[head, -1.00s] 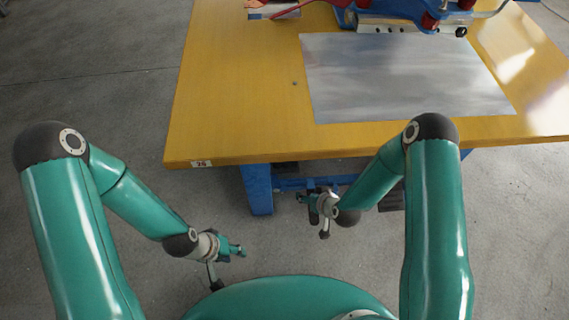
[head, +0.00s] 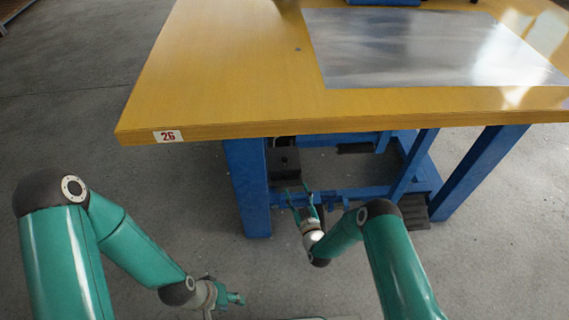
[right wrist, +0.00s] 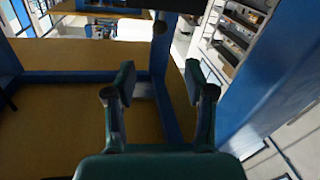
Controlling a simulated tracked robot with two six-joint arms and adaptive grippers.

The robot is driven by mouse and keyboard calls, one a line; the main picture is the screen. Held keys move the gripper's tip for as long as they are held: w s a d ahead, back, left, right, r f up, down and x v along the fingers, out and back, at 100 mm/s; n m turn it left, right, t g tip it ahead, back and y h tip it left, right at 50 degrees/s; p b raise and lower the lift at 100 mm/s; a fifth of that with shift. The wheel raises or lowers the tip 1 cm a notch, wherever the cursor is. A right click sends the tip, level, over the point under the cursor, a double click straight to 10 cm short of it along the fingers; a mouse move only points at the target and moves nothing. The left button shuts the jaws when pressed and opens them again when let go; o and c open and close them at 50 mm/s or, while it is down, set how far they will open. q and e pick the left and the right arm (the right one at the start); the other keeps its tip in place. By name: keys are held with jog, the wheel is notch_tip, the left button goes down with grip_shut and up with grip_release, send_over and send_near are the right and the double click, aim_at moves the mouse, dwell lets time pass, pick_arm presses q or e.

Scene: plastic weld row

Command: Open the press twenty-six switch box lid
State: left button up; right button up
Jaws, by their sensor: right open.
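The table (head: 230,75) carries a white label with a red 26 at its front left corner. A dark box (head: 284,162) sits under the tabletop beside the left blue leg; it looks like the switch box, but its lid state cannot be made out. My right gripper (head: 304,188) is open and empty, just in front of and below the box, right of the leg. Its two spread fingers (right wrist: 160,85) show in the right wrist view with nothing between them. My left gripper (head: 238,298) hangs low at left, away from the table; its finger gap is unclear.
A blue leg (head: 247,190) stands just left of my right gripper, and a blue crossbar (head: 350,192) runs behind it. A dark ribbed pedal (head: 414,213) is low at the right. A metal sheet (head: 420,50) lies on the tabletop. The floor at left is clear.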

aim_at(285, 163)
jog(key=w+a+b, duration=0.1)
jog(key=w+b, duration=0.1)
jog(key=w, duration=0.2)
jog(key=w+a+b, duration=0.1)
jog(key=w+b, duration=0.1)
jog(key=w, duration=0.3)
jog(key=w+b, duration=0.3)
jog(key=w, duration=0.2)
jog(key=shift+a+f, duration=0.2)
jog(key=shift+a, duration=0.2)
jog(key=shift+w+a+r, duration=0.1)
jog(key=shift+w+r, duration=0.05)
jog(key=shift+w, duration=0.35)
jog(key=shift+c, duration=0.3)
grip_shut()
